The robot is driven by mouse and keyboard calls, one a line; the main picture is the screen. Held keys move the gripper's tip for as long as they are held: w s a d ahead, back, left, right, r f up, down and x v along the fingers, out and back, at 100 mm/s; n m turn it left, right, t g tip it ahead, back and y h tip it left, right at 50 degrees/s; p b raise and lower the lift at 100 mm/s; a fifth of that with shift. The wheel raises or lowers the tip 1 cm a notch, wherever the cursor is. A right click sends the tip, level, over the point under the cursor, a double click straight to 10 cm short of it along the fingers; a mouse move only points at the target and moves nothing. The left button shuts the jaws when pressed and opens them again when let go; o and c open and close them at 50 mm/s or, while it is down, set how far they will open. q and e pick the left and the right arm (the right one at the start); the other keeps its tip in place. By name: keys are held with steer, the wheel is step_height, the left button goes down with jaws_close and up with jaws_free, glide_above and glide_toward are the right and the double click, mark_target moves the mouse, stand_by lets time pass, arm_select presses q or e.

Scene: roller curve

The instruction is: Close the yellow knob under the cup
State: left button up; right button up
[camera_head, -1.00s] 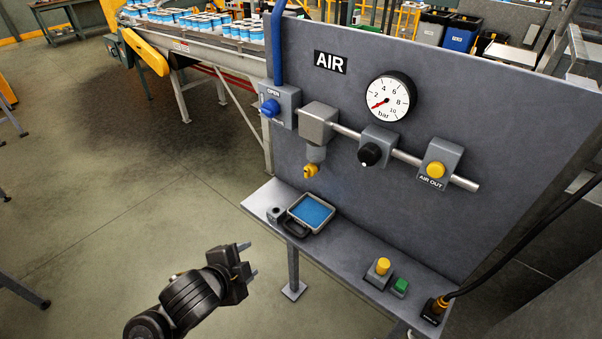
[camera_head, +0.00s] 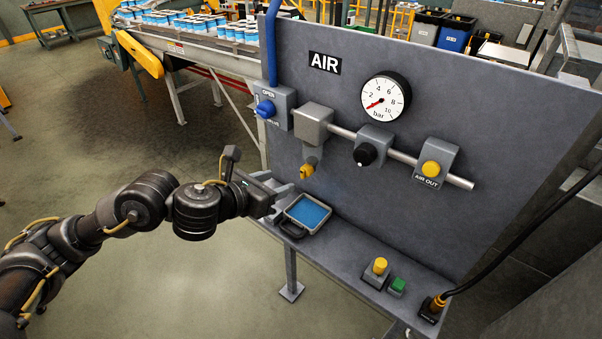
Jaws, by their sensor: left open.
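The yellow knob (camera_head: 307,171) sits under the grey cup (camera_head: 312,153), which hangs below a square grey block (camera_head: 313,124) on the panel. My left gripper (camera_head: 288,192) is open and empty, just below and left of the knob in the picture. Its fingers point toward the panel, above the left end of the shelf. I see no contact with the knob, though the depth between them is hard to judge. My right gripper is out of view.
A blue-lined tray (camera_head: 308,213) lies on the narrow shelf (camera_head: 340,262) under the gripper. A blue valve knob (camera_head: 266,109), black knob (camera_head: 365,154), gauge (camera_head: 385,96) and yellow AIR OUT button (camera_head: 431,169) are on the panel (camera_head: 480,115).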

mark_target(302, 173)
arm_select(q)
steer(key=x, duration=1)
steer(key=shift+w+d, duration=0.1)
steer(key=shift+d, duration=0.05)
